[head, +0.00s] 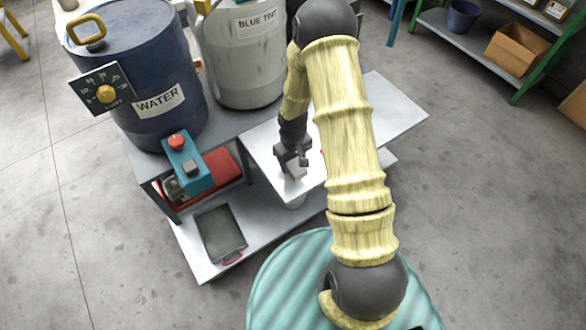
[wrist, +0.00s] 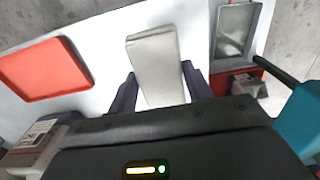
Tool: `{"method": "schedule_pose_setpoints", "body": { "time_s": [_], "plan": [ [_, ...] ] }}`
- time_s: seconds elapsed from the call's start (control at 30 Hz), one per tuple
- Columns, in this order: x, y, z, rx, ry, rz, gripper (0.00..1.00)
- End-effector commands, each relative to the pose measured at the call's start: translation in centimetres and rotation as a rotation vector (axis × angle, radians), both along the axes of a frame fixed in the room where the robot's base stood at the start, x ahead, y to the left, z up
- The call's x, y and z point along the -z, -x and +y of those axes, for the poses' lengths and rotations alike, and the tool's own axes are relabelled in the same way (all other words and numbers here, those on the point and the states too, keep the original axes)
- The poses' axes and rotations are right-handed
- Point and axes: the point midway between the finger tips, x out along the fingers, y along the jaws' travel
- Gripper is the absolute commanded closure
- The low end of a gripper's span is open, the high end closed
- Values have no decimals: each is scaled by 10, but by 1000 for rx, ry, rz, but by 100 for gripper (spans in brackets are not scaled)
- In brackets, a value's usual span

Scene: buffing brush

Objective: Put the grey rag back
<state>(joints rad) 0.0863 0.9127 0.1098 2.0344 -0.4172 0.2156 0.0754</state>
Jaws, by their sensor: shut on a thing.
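My gripper (head: 292,160) is shut on a folded pale grey rag (head: 295,173). In the wrist view the rag (wrist: 155,60) is a long flat block between the two dark fingers (wrist: 160,92), its far part sticking out past them. In the head view the rag is over the white surface (head: 385,105) near its front edge. Whether it touches that surface is not clear.
A red tray (wrist: 42,78) and a grey tray (wrist: 234,30) lie on either side of the rag in the wrist view. A blue WATER barrel (head: 140,70), a BLUE TINT barrel (head: 240,60) and a teal device (head: 188,165) stand left of my arm.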

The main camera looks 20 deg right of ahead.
Motion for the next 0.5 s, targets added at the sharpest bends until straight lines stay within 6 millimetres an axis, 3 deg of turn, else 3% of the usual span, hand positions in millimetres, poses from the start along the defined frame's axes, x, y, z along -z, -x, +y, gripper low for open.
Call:
{"method": "schedule_pose_setpoints", "body": {
  "time_s": [0.23,0.5],
  "plan": [
    [3,0,0,0,0,0,83],
    [36,0,0,0,0,1,83]
  ]
}}
